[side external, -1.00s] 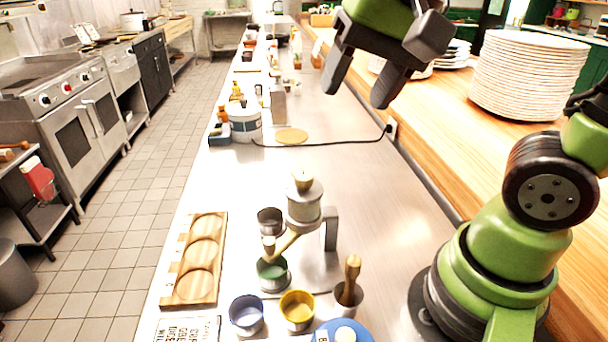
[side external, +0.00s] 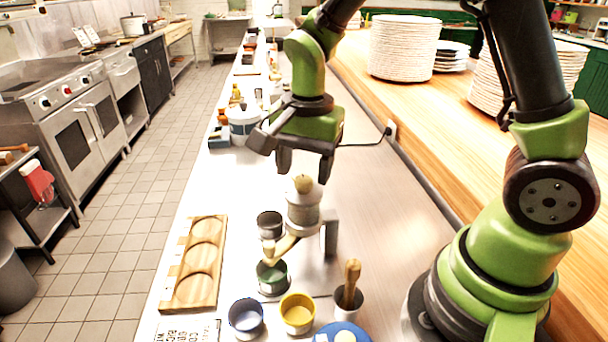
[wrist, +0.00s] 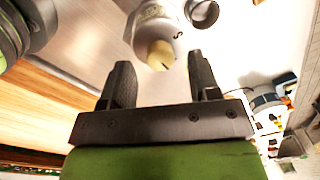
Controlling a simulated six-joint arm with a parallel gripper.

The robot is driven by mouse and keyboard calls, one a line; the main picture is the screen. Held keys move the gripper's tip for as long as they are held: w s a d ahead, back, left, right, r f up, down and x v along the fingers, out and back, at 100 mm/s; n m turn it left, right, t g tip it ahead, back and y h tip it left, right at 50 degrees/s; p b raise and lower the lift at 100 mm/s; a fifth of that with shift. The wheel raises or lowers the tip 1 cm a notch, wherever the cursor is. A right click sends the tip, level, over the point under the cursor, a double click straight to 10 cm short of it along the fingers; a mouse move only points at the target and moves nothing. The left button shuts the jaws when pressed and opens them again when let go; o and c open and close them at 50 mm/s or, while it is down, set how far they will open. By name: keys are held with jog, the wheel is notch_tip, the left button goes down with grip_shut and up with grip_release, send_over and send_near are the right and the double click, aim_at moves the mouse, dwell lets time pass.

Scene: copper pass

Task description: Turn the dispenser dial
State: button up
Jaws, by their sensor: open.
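The dispenser (side external: 304,213) is a pale upright cylinder with a spout, standing on the steel counter. Its dial (side external: 303,184) is a cream knob on top; the wrist view shows the dial (wrist: 161,55) just ahead of and between the fingertips. My gripper (side external: 305,170) is open and points down, above and slightly behind the dispenser. In the wrist view my gripper (wrist: 163,72) has its fingers wide apart with nothing between them that I can see gripped. I cannot tell whether a finger touches the dial. A green cup (side external: 272,278) stands under the spout.
A blue cup (side external: 246,316), a yellow cup (side external: 297,312) and a mortar with a wooden pestle (side external: 350,284) stand in front. A wooden board with round recesses (side external: 196,262) lies left. A white tub (side external: 243,124) stands behind. The counter right of the dispenser is clear.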

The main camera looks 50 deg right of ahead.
jog(key=shift+f, duration=1.05)
jog(key=shift+c, duration=0.2)
jog(key=c, duration=0.9)
